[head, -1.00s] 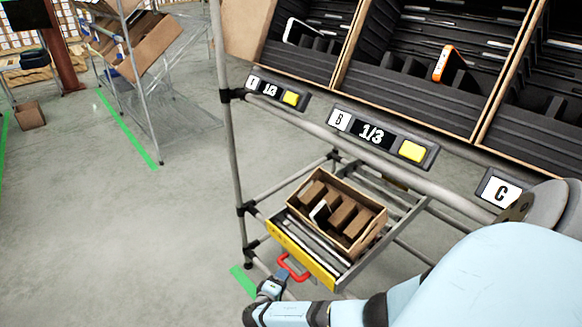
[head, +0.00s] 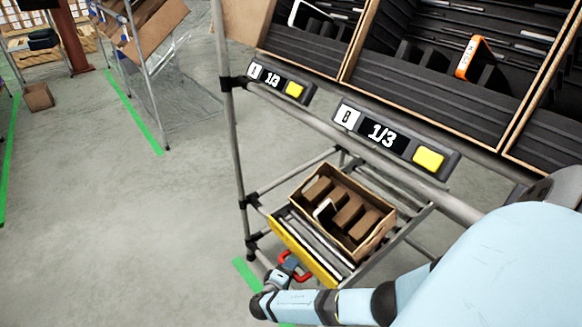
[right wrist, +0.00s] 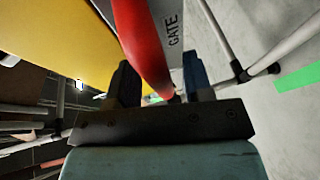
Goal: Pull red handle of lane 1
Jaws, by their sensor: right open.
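The red handle (head: 303,277) sits on the front of the yellow-faced lane 1 drawer or gate (head: 318,268), low on the rack. My right gripper (head: 290,266) is at the handle's left part and covers some of it. In the right wrist view, the red handle (right wrist: 140,45) runs between the two dark fingers of my right gripper (right wrist: 163,82), which stand apart. Whether a finger touches the handle cannot be told. The yellow panel (right wrist: 60,40) fills the upper left there, beside a grey plate lettered "GATE". My left gripper is not in view.
An open carton (head: 345,212) with brown dividers and a pale device sits on the lane behind the yellow front. Tilted cartons (head: 430,95) and label displays (head: 390,140) are above. A rack post (head: 232,130) stands left of the lane. Clear floor lies to the left.

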